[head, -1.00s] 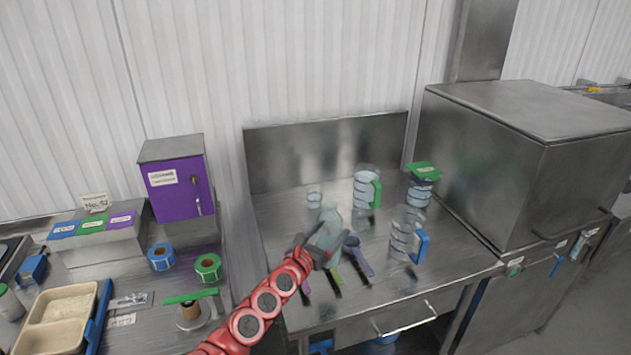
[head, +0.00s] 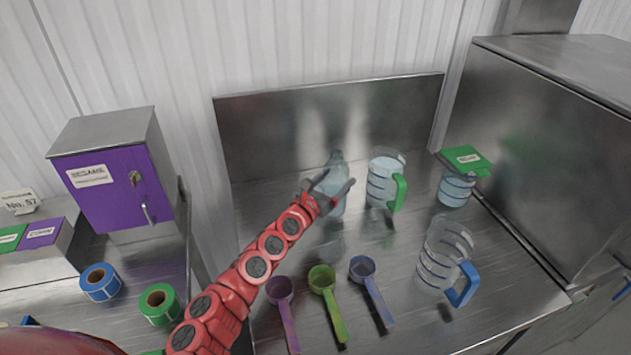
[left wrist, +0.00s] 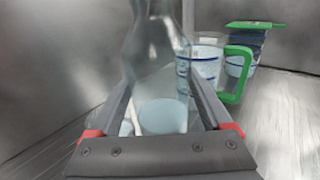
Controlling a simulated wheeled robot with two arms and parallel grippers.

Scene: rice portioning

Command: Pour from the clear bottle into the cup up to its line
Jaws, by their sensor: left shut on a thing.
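The clear bottle (head: 337,163) stands upright between the fingers of my left gripper (head: 334,196). In the left wrist view the bottle (left wrist: 155,55) rises between both fingers, with pale liquid low in it. The left gripper (left wrist: 160,112) is shut on it. I cannot tell whether its base touches the counter. My right gripper is out of view.
Right of the bottle stand a green-handled jug (head: 381,181), a blue-handled jug (head: 440,262) and a green-lidded container (head: 455,189). Purple, green and blue scoops (head: 363,268) lie in front. A steel back panel (head: 270,130) rises behind.

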